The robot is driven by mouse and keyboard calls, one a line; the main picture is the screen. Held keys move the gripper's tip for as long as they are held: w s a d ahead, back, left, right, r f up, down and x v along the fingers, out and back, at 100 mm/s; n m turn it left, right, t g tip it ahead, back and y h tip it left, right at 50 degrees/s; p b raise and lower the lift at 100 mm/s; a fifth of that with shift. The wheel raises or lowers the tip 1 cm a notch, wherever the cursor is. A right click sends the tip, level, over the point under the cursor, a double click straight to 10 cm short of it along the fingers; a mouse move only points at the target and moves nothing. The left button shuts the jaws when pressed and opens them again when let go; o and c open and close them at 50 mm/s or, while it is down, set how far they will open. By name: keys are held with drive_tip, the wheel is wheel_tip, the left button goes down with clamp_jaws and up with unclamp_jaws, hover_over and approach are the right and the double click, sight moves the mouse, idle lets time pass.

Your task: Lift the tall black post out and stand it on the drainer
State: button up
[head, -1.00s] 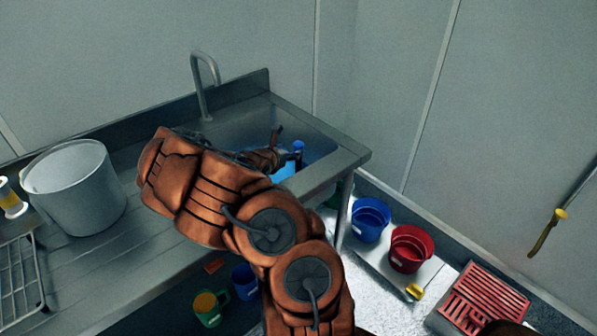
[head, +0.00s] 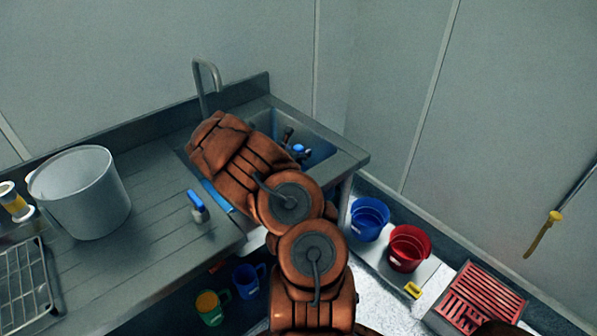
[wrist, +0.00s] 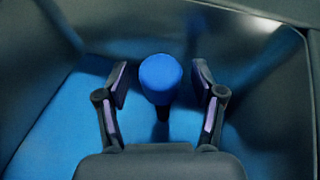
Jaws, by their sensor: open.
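The tall post stands in the sink, seen almost from above in the wrist view as a round blue top (wrist: 161,77) over a short dark stretch of body. In the head view its blue top (head: 298,150) shows near the sink's right side; its lower part is hidden. My gripper (wrist: 160,85) is open, with one finger on each side of the blue top and a gap at both sides. In the head view my arm covers much of the sink, and little of the gripper shows. The ribbed steel drainer (head: 130,240) lies left of the sink.
A blue-topped grey piece (head: 198,207) stands on the drainer near the sink. A large grey pot (head: 80,195), a wire rack (head: 25,285) and a yellow-white item (head: 14,202) are further left. The tap (head: 206,85) rises behind the sink. The sink walls (wrist: 285,90) surround my gripper.

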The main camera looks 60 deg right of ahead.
drive_tip(key=shift+d+f, duration=0.2)
drive_tip(key=shift+d, duration=0.15)
clamp_jaws()
idle(0.5)
